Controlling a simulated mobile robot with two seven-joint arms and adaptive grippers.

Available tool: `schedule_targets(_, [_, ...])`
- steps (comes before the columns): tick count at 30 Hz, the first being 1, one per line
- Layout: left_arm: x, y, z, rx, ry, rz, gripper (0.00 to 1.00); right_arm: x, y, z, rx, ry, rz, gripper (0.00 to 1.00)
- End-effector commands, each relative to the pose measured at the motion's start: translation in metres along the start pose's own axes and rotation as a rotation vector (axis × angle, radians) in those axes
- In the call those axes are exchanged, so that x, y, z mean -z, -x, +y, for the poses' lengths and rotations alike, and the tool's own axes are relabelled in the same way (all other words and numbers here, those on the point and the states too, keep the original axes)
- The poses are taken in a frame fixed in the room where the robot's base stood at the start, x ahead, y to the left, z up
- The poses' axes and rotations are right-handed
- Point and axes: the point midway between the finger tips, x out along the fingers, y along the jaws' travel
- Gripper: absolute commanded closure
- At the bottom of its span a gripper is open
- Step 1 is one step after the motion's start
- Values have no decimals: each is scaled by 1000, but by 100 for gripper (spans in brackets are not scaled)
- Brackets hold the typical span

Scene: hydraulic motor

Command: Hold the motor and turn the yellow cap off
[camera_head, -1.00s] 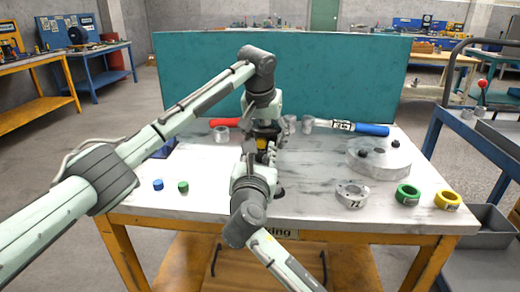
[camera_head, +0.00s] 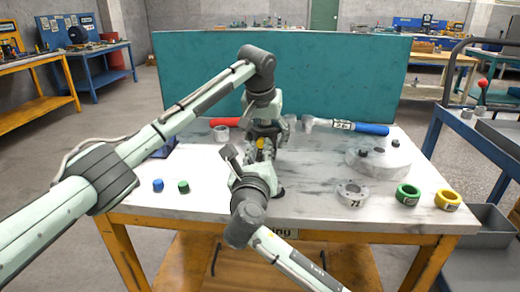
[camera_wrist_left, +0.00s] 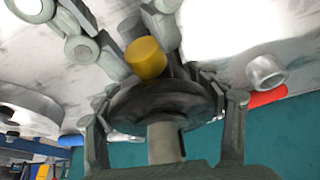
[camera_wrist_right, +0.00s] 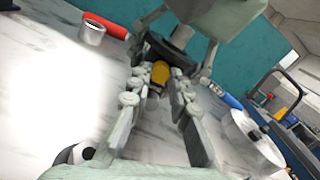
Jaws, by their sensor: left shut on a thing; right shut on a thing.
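The dark motor (camera_wrist_left: 160,105) stands upright on the table, its round body between the fingers of my left gripper (camera_head: 265,128), which comes down from above and is shut on it. The yellow cap (camera_head: 260,143) is on the motor's near side; it also shows in the left wrist view (camera_wrist_left: 146,60) and the right wrist view (camera_wrist_right: 160,72). My right gripper (camera_head: 256,154) reaches in from the front, with one finger on each side of the cap, and is shut on it. The exact finger contact is partly hidden.
A blue cap (camera_head: 158,185) and a green cap (camera_head: 183,187) lie at left on the white table. At right are a metal ring (camera_head: 352,194), green ring (camera_head: 408,194), yellow ring (camera_head: 447,199) and large metal disc (camera_head: 378,159). A blue-handled tool (camera_head: 371,129) lies behind.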

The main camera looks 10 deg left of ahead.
Motion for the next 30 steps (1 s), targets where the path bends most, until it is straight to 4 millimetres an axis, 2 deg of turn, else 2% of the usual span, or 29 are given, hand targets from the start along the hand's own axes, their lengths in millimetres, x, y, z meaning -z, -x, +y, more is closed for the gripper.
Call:
schedule_targets(2, [1,1,-1,1,1,3,92,0,0,0,1,29,-1,100])
schedule_targets(9, [1,1,-1,1,1,3,92,-1,0,-1,2,365,-3,100])
schedule_targets(17, [1,1,-1,1,1,3,92,0,1,0,1,400,0,100])
schedule_targets(18, [1,1,-1,1,1,2,92,0,1,0,1,400,0,77])
schedule_targets(19, [1,1,-1,1,1,3,92,0,1,0,1,399,0,73])
schedule_targets(30, [1,1,-1,1,1,2,92,0,1,0,0,382,0,71])
